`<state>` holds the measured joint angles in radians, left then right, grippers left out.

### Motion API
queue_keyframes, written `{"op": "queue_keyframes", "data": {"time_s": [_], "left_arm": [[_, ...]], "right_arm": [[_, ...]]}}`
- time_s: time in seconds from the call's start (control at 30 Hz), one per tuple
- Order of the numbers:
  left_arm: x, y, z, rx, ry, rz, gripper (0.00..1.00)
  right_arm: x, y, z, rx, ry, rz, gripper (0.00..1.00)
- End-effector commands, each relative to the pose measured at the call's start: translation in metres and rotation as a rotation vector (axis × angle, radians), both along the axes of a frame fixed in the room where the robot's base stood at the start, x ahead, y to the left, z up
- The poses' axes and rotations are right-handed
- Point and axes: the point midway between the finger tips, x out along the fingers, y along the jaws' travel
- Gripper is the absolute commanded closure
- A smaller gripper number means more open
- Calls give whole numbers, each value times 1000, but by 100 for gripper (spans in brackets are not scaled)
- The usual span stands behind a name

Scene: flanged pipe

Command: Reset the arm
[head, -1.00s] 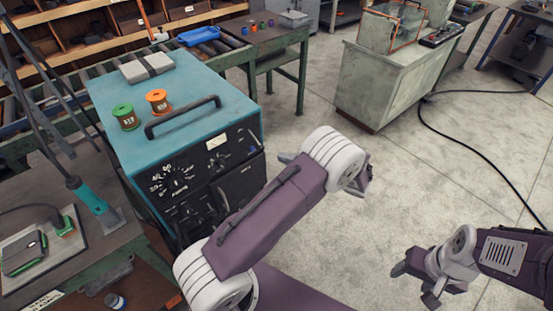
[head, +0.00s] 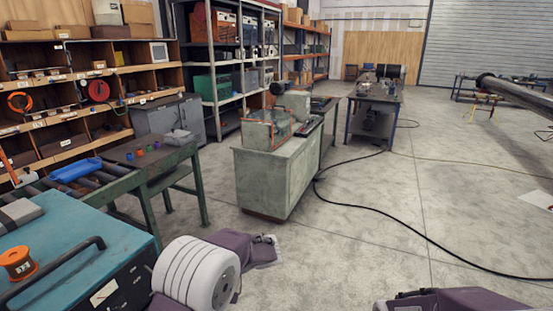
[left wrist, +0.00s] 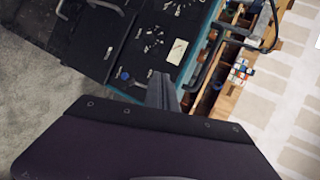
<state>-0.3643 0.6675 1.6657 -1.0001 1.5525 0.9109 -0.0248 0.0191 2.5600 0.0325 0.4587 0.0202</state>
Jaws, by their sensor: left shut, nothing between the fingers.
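My left arm comes in at the bottom of the head view, beside the teal machine (head: 75,255). Its large white joint shows, with a purple link beyond it, and I cannot make out the fingers there. In the left wrist view my left gripper (left wrist: 163,92) shows as dark fingers close together, shut and empty. Beyond them lies the dark front panel of the teal machine (left wrist: 118,45). Only a purple part of my right arm shows at the bottom right of the head view. My right gripper is out of view.
An orange spool (head: 16,263) sits on the teal machine. A roller conveyor with a blue tray (head: 75,170) and a green bench (head: 150,165) stand behind it. A pale cabinet (head: 275,185) stands mid-floor.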

Motion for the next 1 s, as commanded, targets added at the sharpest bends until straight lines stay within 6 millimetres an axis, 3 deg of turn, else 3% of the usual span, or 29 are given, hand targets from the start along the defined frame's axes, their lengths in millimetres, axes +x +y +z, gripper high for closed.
{"op": "queue_keyframes", "data": {"time_s": [0.03, 0.13, 0.2, 0.3, 0.4, 0.5, 0.6, 1.0], "left_arm": [[-31, 22, 3, -102, 5, 85, 100], [-96, 31, -20, -391, 43, 185, 100], [-136, 13, -45, -630, 47, 210, 100], [-168, -31, -77, -927, 0, 171, 100], [-175, -69, -100, -1100, -46, 80, 100], [-163, -84, -109, -1167, -89, -16, 100], [-146, -86, -108, -1171, -104, -115, 100], [-146, -86, -107, -1169, -91, -131, 100]], "right_arm": [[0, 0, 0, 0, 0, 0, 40], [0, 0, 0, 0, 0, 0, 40], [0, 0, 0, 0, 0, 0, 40], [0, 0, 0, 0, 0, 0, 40], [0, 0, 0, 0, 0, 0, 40], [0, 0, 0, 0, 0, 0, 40], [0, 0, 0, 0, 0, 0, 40], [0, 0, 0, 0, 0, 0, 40]]}}
